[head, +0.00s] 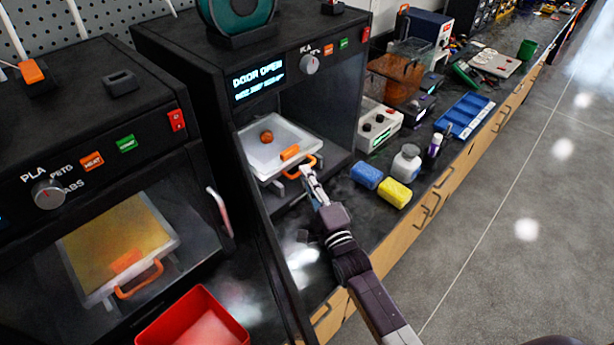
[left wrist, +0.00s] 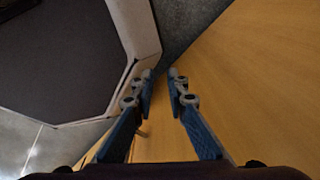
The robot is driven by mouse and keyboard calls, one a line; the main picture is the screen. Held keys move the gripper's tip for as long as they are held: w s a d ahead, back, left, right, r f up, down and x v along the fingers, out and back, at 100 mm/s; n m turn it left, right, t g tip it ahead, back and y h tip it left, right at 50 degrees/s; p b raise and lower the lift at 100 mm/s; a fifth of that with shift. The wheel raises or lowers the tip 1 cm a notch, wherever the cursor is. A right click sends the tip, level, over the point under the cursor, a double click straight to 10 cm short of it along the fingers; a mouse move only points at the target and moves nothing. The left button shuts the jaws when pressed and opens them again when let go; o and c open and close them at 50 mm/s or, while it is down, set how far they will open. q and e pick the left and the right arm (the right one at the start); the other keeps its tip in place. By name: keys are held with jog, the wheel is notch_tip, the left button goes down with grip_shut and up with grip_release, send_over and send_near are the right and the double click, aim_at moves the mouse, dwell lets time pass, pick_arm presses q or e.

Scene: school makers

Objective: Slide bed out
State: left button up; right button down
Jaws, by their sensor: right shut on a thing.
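The bed (head: 262,157) is a pale plate with an orange handle (head: 313,159) at its front. It sits inside the open printer (head: 255,65) in the head view, whose display reads "DOOR OPEN". A small round orange-brown piece (head: 266,136) and an orange block (head: 290,153) are on the bed. My right gripper (head: 306,171) is at the front of the bed and shut on the handle. My left gripper (left wrist: 161,74) shows only in the left wrist view. Its fingers are apart with nothing between them, over a wooden surface.
A second printer (head: 90,130) with its own bed stands at the left. A red bin (head: 195,320) is in front. The floor beyond the counter is clear.

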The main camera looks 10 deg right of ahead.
dwell(0.3)
jog(key=shift+s+d+p, duration=0.25)
jog(key=shift+s+p, duration=0.05)
jog(key=shift+s, duration=0.1)
jog(key=s+d+p, duration=0.1)
jog(key=s, duration=0.1)
jog(key=s+d+p, duration=0.1)
jog(key=s+d, duration=0.1)
jog(key=s, duration=0.1)
jog(key=s+d+p, duration=0.1)
jog(key=s+d, duration=0.1)
jog(key=shift+s+d, duration=0.1)
jog(key=shift+s, duration=0.3)
jog(key=s+d, duration=0.2)
jog(key=s, duration=0.1)
jog(key=s+d+p, duration=0.1)
jog(key=s+d, duration=0.1)
jog(key=s, duration=0.1)
jog(key=s+d+p, duration=0.1)
jog(key=s+d, duration=0.1)
jog(key=s, duration=0.2)
jog(key=shift+d, duration=0.25)
jog(key=shift+s+d+f, duration=0.15)
jog(key=shift+s+d, duration=0.15)
jog(key=shift+s, duration=0.05)
